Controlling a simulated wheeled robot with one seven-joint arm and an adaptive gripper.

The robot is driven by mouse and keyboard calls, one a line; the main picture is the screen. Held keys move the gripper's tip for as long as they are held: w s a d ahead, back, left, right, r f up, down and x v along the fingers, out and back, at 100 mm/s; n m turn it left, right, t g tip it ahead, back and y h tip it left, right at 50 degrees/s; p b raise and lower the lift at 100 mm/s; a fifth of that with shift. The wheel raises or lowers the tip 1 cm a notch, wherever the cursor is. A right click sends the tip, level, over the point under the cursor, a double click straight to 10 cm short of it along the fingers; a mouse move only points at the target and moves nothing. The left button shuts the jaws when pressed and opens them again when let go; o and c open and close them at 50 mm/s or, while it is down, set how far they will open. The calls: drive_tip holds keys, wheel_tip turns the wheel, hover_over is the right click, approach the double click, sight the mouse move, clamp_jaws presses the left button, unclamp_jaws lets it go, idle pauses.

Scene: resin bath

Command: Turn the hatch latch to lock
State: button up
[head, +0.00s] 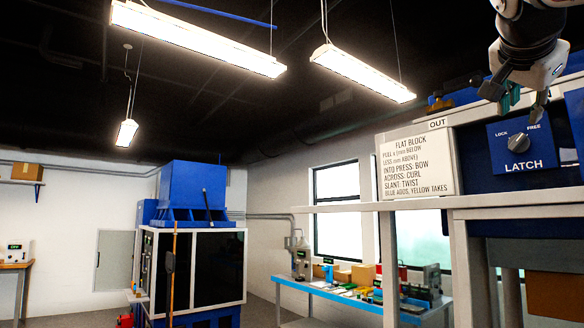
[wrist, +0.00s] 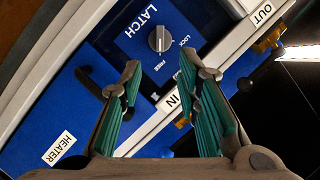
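The hatch latch is a grey round knob (head: 519,142) on a blue plate labelled LATCH, with LOCK and FREE marks, at the right of the head view. The knob's pointer seems to face FREE. In the wrist view the knob (wrist: 160,39) lies just beyond and between my fingertips. My gripper (head: 516,103) hangs above and in front of the plate. In the wrist view my gripper (wrist: 160,68) is open, its teal-padded fingers wide apart with nothing between them. The fingers appear clear of the knob.
A white instruction sign (head: 416,167) and an OUT label stand left of the latch. A pale ledge (head: 480,203) runs below it. In the wrist view, a dark curved handle (wrist: 90,80) sits beside the latch, near a HEATER label (wrist: 59,148) and an IN label.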

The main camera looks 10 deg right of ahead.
sight(518, 139)
drive_tip(key=p+x, duration=0.2)
drive_tip(key=x, duration=0.8)
drive_tip(key=shift+w+d, duration=0.2)
drive_tip(key=shift+d, duration=0.05)
drive_tip(key=shift+c, duration=0.2)
clamp_jaws()
